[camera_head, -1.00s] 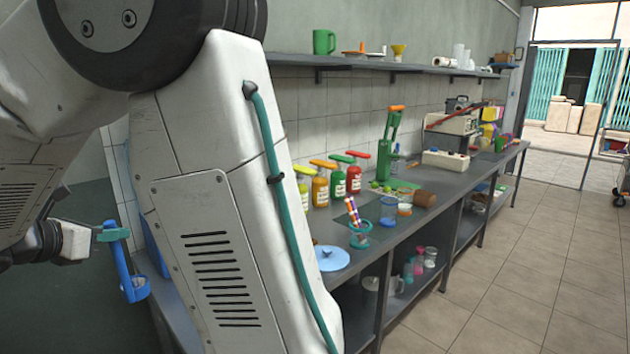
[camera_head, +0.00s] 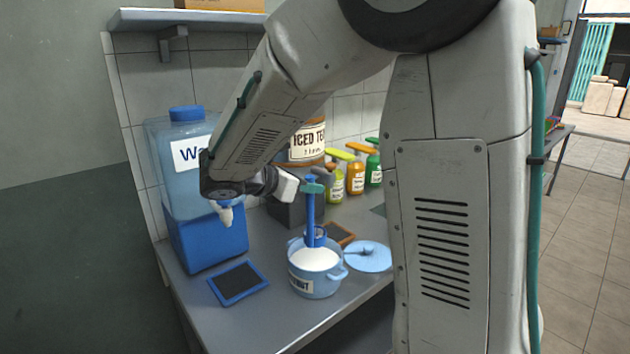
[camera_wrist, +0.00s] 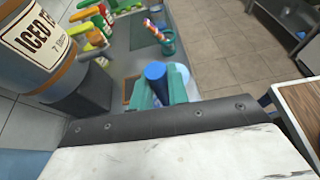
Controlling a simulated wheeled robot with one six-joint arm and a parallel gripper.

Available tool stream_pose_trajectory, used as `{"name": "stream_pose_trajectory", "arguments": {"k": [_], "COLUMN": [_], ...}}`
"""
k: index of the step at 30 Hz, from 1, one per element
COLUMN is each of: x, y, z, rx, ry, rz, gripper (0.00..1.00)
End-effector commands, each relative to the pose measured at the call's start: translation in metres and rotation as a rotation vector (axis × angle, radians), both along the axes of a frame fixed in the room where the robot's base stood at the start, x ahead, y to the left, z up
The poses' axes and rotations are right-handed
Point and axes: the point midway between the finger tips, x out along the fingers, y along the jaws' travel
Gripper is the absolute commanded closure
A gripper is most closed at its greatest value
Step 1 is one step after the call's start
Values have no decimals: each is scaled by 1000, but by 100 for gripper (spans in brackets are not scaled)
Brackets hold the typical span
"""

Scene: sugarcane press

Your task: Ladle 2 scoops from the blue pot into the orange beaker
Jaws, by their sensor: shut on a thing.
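My gripper (camera_head: 313,188) has teal fingers and is shut on the upright handle of the blue ladle (camera_head: 311,212). The handle's end also shows in the wrist view (camera_wrist: 155,72), between the fingers. The ladle's cup is at the back of the blue pot (camera_head: 316,285), by the far rim. I cannot tell whether it touches the white contents. The light blue pot stands on the counter, open and filled with white stuff. The orange beaker is not visible in either current view.
The pot's lid (camera_head: 369,259) lies right of the pot. A blue-framed slate (camera_head: 238,283) lies to its left. A water dispenser (camera_head: 188,165) and an iced tea dispenser (camera_head: 306,143) stand behind. A teal-ringed cup with striped straws (camera_wrist: 166,46) shows in the wrist view.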

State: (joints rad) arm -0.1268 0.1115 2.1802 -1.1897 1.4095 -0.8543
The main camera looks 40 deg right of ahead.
Motion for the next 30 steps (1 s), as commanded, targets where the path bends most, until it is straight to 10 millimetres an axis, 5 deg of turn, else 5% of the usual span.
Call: {"name": "stream_pose_trajectory", "arguments": {"k": [30], "x": [-1], "y": [-2], "z": [-97], "rx": [-1], "ry": [3], "rz": [-4], "gripper": [100]}}
